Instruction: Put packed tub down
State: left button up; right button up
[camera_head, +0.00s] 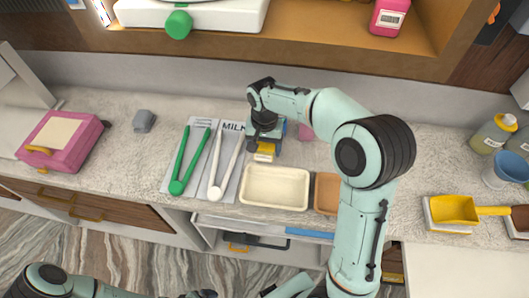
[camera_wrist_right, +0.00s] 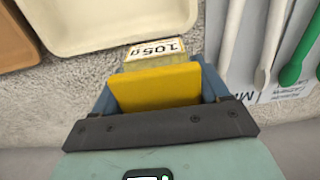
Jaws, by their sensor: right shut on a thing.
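Only a dark tip of my left gripper (camera_head: 203,294) shows at the bottom edge, too little to judge.
A cream tray (camera_head: 275,187) and a brown tray (camera_head: 326,194) lie near the counter's front edge. Green tongs (camera_head: 178,186) and white tongs (camera_head: 217,190) lie on a printed sheet. A pink box (camera_head: 62,141) stands left; a yellow scoop (camera_head: 455,209) lies right. Bare counter (camera_head: 120,165) shows left of the sheet.

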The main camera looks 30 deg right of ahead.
aim_at(264, 154)
jog(key=shift+w+d+f, duration=0.1)
jog(key=shift+w+f, duration=0.05)
jog(key=shift+f, duration=0.95)
jog(key=shift+w+d+f, duration=0.1)
jog(key=shift+f, duration=1)
jog(key=shift+s+a+f, duration=0.1)
jog(key=shift+f, duration=0.05)
jog(key=o, duration=1.1)
